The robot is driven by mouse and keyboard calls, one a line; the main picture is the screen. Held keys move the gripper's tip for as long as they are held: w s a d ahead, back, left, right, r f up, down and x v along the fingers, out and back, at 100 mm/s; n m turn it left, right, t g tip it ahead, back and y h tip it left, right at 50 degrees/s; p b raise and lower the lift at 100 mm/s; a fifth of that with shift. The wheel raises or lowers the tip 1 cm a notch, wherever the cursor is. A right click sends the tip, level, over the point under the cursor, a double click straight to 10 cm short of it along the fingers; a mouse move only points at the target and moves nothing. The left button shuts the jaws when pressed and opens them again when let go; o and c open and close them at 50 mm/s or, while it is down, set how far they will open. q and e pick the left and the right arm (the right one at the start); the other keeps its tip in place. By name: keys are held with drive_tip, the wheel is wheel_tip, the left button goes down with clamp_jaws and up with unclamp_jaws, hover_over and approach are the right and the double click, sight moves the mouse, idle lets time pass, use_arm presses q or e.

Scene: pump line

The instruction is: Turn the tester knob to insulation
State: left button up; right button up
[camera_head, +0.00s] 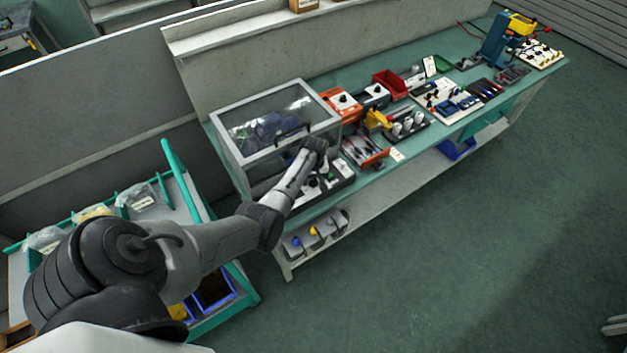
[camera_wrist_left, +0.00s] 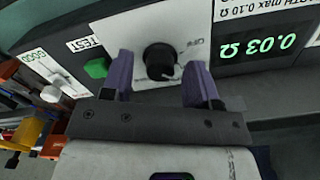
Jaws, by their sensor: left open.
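The black round tester knob (camera_wrist_left: 160,62) sits on a white plate on the tester's dark front in the left wrist view. A small pale mark shows near its lower right edge; small lettering beside it is hard to read. My left gripper (camera_wrist_left: 159,66) is open, with one purple finger on each side of the knob and visible gaps between; I cannot tell whether the fingertips reach the panel. The tester's display (camera_wrist_left: 258,46) reads 0.03 Ω in green, upside down. A green button (camera_wrist_left: 97,67) by a TEST label is left of the knob. My right gripper is not in view.
In the head view, my left arm reaches to the bench beside a clear-walled case (camera_head: 275,120). Red bins (camera_head: 390,84), a yellow tool (camera_head: 377,119) and small devices crowd the bench to the right. A teal-framed cart (camera_head: 170,170) stands left.

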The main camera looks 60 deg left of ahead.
use_arm(q)
drive_tip(key=shift+f, duration=0.2)
drive_tip(key=shift+c, duration=0.2)
drive_tip(key=c, duration=0.9)
